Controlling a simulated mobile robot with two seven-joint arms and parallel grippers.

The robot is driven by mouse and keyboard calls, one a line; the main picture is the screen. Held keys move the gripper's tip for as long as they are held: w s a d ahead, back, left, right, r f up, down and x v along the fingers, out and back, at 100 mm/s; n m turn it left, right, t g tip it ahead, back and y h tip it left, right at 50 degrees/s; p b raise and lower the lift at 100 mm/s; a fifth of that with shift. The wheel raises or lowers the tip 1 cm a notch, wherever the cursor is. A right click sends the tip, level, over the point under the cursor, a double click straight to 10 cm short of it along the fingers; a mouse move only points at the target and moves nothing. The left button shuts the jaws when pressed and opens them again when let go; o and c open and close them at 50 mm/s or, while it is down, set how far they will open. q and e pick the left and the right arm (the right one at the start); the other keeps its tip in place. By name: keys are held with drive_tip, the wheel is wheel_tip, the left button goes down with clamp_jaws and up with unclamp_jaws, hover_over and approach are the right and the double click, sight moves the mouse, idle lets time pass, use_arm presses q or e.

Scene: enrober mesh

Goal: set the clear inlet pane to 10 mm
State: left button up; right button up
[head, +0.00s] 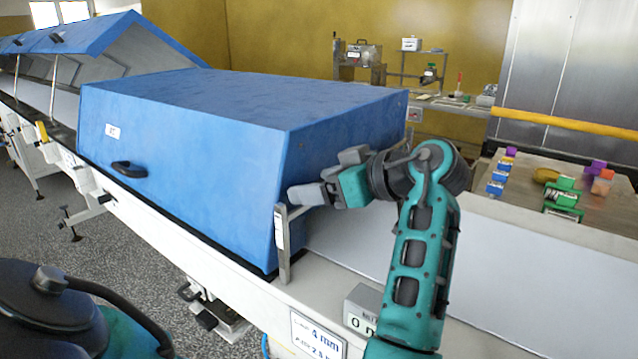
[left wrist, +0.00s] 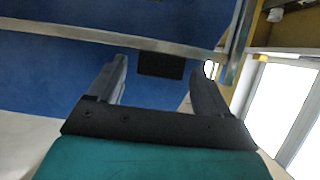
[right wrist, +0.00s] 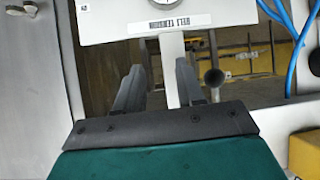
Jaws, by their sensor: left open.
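In the head view my left gripper (head: 328,176) is at the inlet end of the blue hood, beside an upright metal strip (head: 284,245) with a small white label. The clear pane itself is hard to make out there. In the left wrist view my left gripper (left wrist: 160,75) is open. A dark rectangular tab (left wrist: 160,65) shows between its fingers, below a pale grey bar (left wrist: 100,33); I cannot tell whether the fingers touch it. My right gripper (right wrist: 159,72) is open and empty in the right wrist view, outside the head view.
The blue hood (head: 220,120) covers the conveyor. The white belt (head: 500,265) runs clear to the right. A grey box (head: 362,308) reading "0" and a "4 mm" sign (head: 318,335) are on the front rail. A gauge panel (right wrist: 160,20) labelled "BELT TENSION" stands before my right gripper.

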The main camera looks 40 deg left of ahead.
use_arm(q)
drive_tip(key=c, duration=1.5)
drive_tip(key=shift+f, duration=0.1)
clamp_jaws()
